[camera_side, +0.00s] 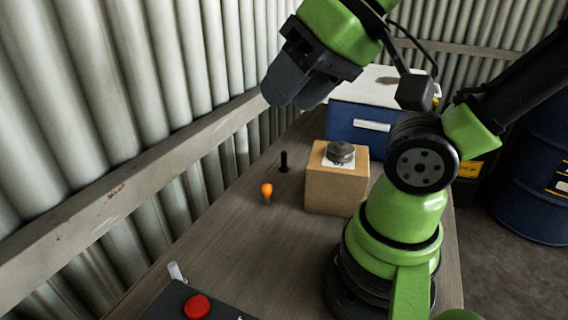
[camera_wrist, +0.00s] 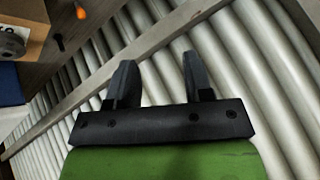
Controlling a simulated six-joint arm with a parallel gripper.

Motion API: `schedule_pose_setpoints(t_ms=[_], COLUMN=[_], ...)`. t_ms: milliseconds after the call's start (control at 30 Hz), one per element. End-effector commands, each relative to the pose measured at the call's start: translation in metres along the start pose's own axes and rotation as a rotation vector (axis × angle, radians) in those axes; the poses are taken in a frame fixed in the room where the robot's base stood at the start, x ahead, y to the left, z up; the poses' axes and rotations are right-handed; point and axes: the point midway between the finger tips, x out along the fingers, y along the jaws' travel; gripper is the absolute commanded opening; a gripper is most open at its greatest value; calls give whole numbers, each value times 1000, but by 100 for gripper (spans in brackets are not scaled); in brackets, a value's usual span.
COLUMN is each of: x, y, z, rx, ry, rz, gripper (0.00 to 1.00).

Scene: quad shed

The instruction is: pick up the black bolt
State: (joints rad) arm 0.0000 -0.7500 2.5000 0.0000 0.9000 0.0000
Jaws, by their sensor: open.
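The black bolt (camera_side: 283,162) stands upright on the wooden bench (camera_side: 232,232), left of the cardboard box and behind the orange-tipped item. In the wrist view it is a small dark shape (camera_wrist: 62,74) at the left, near the bench edge. My gripper (camera_side: 290,98) is raised well above the bench, tilted toward the corrugated wall. In the wrist view its two fingers (camera_wrist: 157,72) are apart with nothing between them. The bolt is clear of the fingers.
A cardboard box (camera_side: 335,190) with a dark grey round piece (camera_side: 340,151) on top stands right of the bolt. An orange-tipped item (camera_side: 267,190) stands nearer. A blue cooler (camera_side: 345,118) is behind. A red button (camera_side: 197,307) sits at the front. The wall (camera_side: 120,80) borders the left.

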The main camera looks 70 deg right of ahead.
Motion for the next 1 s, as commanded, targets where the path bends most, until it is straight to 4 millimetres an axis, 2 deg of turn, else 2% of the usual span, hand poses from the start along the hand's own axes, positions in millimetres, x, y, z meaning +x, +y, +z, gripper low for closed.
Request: schedule_pose_setpoints(t_ms=[133,233,367,467,600,733,867,1000], x=[1,7,25,45,78,111,145,174], y=[1,4,18,40,82,134,193,249], z=[-4,-18,-52,-83,-117,-137,-141,-132], rx=[5,25,72,117,178,235,295,345], ry=[-2,-11,-35,-59,-101,-148,-200,-249], rz=[9,47,136,213,309,386,449,493], gripper=[47,47,47,47,47,47,47,47])
